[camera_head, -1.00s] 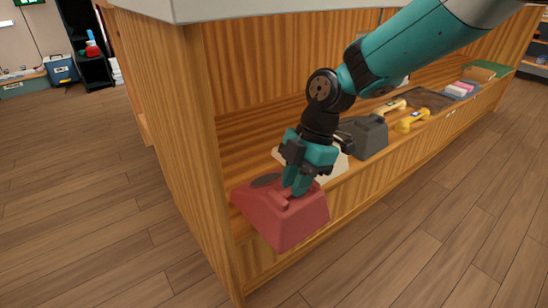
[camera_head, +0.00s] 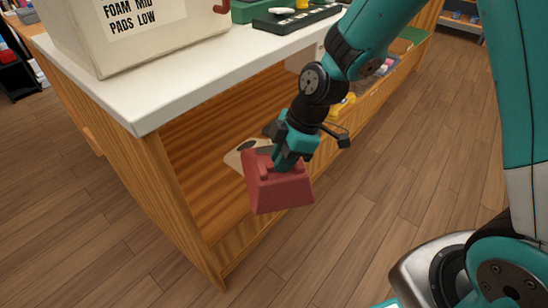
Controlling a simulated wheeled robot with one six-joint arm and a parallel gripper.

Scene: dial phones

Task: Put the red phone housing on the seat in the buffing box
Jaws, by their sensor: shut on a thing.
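The red phone housing (camera_head: 279,190) hangs in my gripper (camera_head: 283,160), in front of the open shelf of the wooden counter. My gripper is shut on the top of the housing, and its fingertips are partly hidden by it. The housing looks roughly upright and clear of the shelf. No buffing box with a seat can be made out for certain. A pale box (camera_head: 130,30) labelled "FOAM MID PADS LOW" stands on the white countertop; its inside is not in view.
The white countertop (camera_head: 190,88) overhangs the shelf (camera_head: 195,150). A cream piece (camera_head: 240,158) and a yellow handset (camera_head: 343,104) lie on the shelf. A dark tray (camera_head: 298,18) and a green item (camera_head: 255,10) sit on the countertop. The floor at right is open.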

